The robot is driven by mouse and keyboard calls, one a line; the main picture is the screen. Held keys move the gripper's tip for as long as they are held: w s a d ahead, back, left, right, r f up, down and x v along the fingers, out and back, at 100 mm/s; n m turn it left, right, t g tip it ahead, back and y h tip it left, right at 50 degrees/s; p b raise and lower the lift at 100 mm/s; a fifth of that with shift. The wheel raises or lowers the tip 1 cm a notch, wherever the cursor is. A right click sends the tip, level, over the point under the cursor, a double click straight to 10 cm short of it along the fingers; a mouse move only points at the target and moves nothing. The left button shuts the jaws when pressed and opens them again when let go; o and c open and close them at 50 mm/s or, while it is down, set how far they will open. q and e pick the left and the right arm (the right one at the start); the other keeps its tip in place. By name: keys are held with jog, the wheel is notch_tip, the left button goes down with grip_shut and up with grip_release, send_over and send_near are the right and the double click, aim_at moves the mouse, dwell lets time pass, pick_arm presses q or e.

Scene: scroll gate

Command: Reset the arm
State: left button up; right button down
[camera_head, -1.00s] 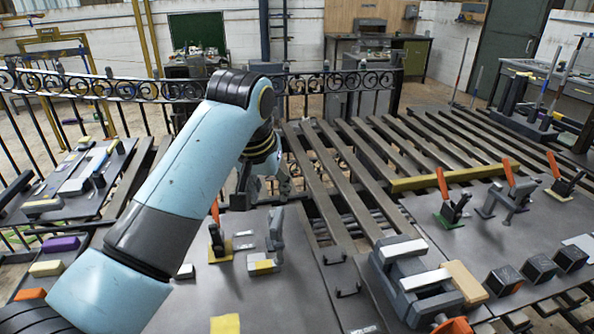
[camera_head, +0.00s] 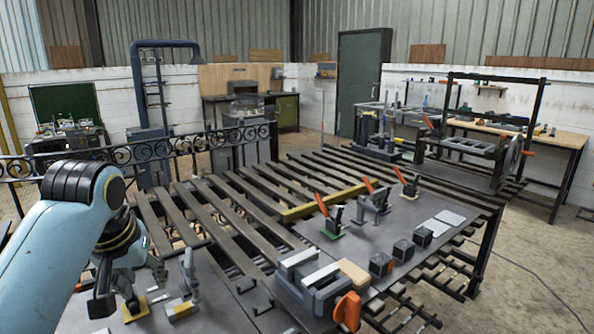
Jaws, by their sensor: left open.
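My left arm comes in from the lower left, light blue with dark joints. Its gripper (camera_head: 130,288) hangs fingers down over the left part of the grey metal work table (camera_head: 228,312). The gripper is open, and I see nothing held in it. A small clamp on a yellow base (camera_head: 134,309) is close by the fingers, partly hidden; I cannot tell whether they touch. A grey upright clamp (camera_head: 187,278) with a yellow pad stands just right of the gripper. My right arm and gripper are not in view.
A grey vise (camera_head: 310,282) with an orange part sits at the table's front. Orange-handled toggle clamps (camera_head: 331,220) and dark cubes (camera_head: 381,264) stand on the right plate. A frame with a wheel (camera_head: 485,145) stands at the right.

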pick_arm(q)
jog(key=s+a+f+m, duration=0.1)
jog(key=s+m, duration=0.1)
jog(key=s, duration=1.2)
jog(key=s+a+f+m, duration=0.1)
jog(key=s+f, duration=0.1)
jog(key=s, duration=1.2)
notch_tip(320, 180, down, 38)
jog(key=s+a+g+b, duration=0.1)
jog(key=a+g+b, duration=0.1)
jog(key=b, duration=1.1)
jog(key=s+f+b, duration=0.4)
jog(key=s+f, duration=0.2)
jog(key=f, duration=0.3)
jog(key=s+f+g+b, duration=0.1)
jog(key=s+f+b, duration=0.2)
jog(key=s+f, duration=0.3)
jog(key=s+a+f+b, duration=0.1)
jog(key=s+f+b, duration=0.3)
jog(key=f, duration=0.9)
jog(key=s, duration=0.3)
jog(key=shift+f+b, duration=0.3)
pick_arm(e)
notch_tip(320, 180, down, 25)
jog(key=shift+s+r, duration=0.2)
